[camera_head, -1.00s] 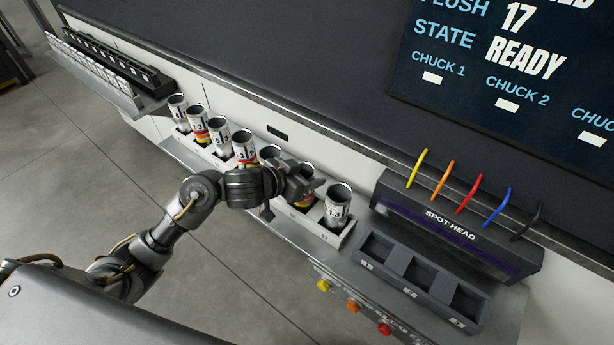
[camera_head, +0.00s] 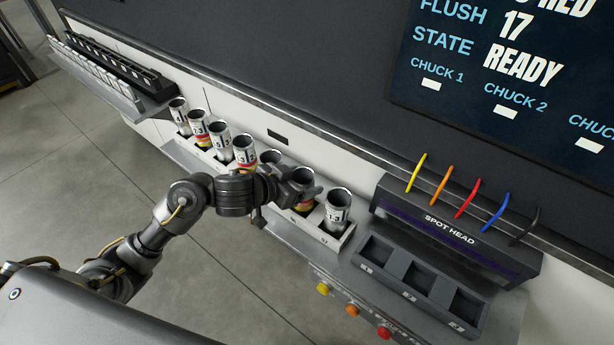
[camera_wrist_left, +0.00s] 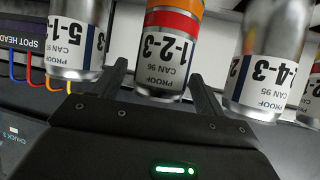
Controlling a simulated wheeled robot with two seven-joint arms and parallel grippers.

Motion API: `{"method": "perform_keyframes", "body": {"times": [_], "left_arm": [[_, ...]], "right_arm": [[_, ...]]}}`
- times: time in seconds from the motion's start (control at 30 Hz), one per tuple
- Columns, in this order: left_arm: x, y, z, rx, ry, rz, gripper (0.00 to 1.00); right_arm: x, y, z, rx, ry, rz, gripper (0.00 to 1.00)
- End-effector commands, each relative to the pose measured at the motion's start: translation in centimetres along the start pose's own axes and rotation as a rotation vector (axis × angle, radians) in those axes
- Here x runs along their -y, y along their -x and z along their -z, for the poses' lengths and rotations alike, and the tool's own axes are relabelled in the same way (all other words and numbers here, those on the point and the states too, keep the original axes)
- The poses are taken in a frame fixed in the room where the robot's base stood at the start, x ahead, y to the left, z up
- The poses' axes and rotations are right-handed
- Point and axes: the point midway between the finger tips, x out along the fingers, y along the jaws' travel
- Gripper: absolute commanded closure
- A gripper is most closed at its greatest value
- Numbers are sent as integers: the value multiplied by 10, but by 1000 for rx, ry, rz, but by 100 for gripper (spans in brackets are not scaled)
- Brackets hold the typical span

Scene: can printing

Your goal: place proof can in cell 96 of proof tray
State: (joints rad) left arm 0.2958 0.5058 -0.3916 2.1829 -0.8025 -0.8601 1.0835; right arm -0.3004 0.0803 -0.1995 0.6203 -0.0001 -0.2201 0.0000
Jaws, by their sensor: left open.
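The proof tray (camera_head: 340,240) is a white row of cells along the machine front, with several silver cans standing in it. A can with orange and red bands (camera_wrist_left: 168,45), labelled proof and 1-2-3, stands between the fingers of my left gripper (camera_wrist_left: 158,72) in the left wrist view. Its can number looks like 96 but is small. The fingers are open, one on each side of it. In the head view my left gripper (camera_head: 300,187) is at the tray's right part and partly hides this can (camera_head: 303,208). My right gripper is not in view.
A can marked 13 (camera_head: 339,211) stands at the tray's right end, close to my gripper. Neighbouring cans (camera_wrist_left: 78,40) and (camera_wrist_left: 268,60) flank the fingers. Right of the tray are a dark three-pocket holder (camera_head: 410,278) and the spot head (camera_head: 450,225). A rack (camera_head: 110,75) is at upper left.

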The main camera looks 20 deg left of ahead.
Motion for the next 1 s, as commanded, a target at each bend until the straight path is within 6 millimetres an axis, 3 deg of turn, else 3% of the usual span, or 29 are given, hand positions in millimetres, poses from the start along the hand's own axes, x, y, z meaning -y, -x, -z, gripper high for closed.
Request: {"method": "perform_keyframes", "body": {"times": [0.2, 0.4, 0.6, 1.0], "left_arm": [[1, 50, 2, 2, -5, 2, 27], [1, 82, 1, 2, -4, 1, 27], [0, 94, 1, 0, -1, 0, 27], [0, 95, 0, 0, 0, 0, 27]], "right_arm": [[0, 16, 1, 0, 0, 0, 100], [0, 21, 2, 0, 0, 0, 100], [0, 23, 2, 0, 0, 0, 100], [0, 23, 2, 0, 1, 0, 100]]}}
